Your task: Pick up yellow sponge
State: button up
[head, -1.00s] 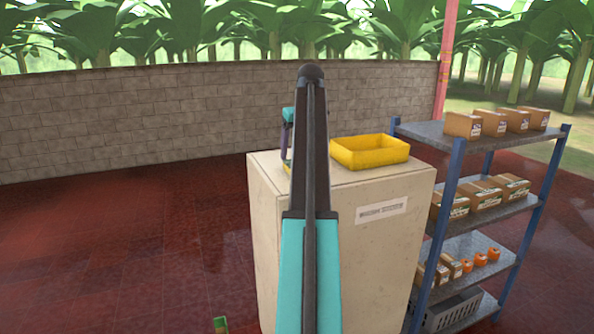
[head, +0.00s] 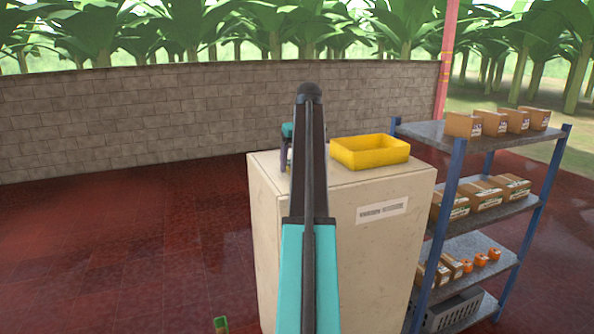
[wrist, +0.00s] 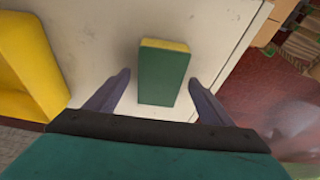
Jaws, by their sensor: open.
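The sponge (wrist: 163,76) has a green broad face and a yellow edge. It lies on the pale top of the cabinet (head: 345,245), near its edge in the wrist view. My gripper (wrist: 159,82) is open, with one finger on each side of the sponge and a gap on both sides. Whether the fingertips are down at the sponge's height is hard to tell. In the head view my arm hides most of the gripper, and the sponge cannot be made out clearly.
A yellow bin (head: 369,152) stands on the cabinet top, to the left of the sponge in the wrist view. A metal shelf (head: 500,150) with boxes stands right of the cabinet. A small green and yellow item (head: 221,325) is at the bottom edge. Red floor is clear at left.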

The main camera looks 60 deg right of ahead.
dwell(0.5)
jog(key=c, duration=1.1)
jog(key=shift+r, duration=0.2)
jog(key=shift+r+b, duration=1.25)
jog(key=shift+r, duration=0.2)
jog(key=s+a+b, duration=0.2)
jog(key=s, duration=0.3)
jog(key=s+a+r+b, duration=0.1)
jog(key=s+a+b, duration=0.1)
jog(key=s, duration=0.3)
jog(key=s+a+b, duration=0.1)
jog(key=s+b, duration=0.1)
jog(key=s, duration=0.3)
jog(key=shift+a+r, duration=0.35)
jog(key=shift+a, duration=0.05)
